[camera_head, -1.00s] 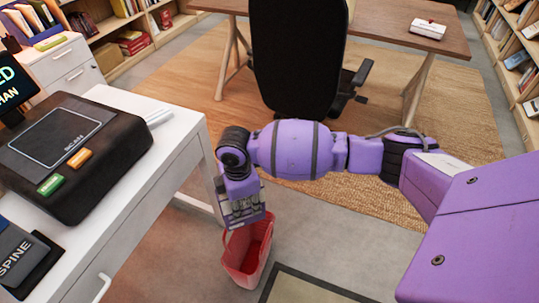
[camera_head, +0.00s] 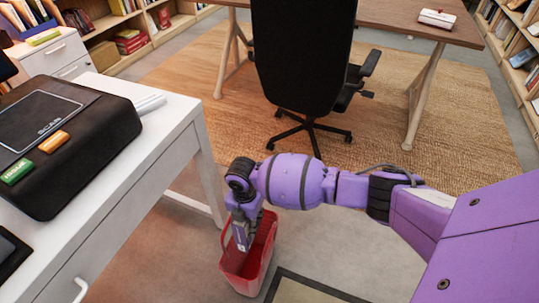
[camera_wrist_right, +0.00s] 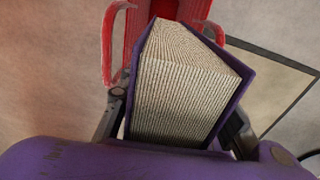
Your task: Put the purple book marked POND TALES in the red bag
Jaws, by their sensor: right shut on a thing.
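My right gripper (camera_head: 242,236) points down over the open top of the red bag (camera_head: 262,262), which stands on the floor right of the white desk. In the right wrist view, the gripper is shut on a thick book (camera_wrist_right: 180,90) with a purple cover and cream page edges. Its title does not show, so I cannot read POND TALES. The red bag (camera_wrist_right: 180,10) and its handle show just beyond the book's far end. I cannot tell how far the book is inside the bag. My left gripper is not in view.
The white desk (camera_head: 150,180) with a black scanner (camera_head: 65,140) stands at the left. A black chair (camera_head: 302,60) and a wooden table (camera_head: 400,22) are behind my arm on a woven rug (camera_head: 400,130). A dark-bordered mat (camera_head: 300,290) lies right of the bag.

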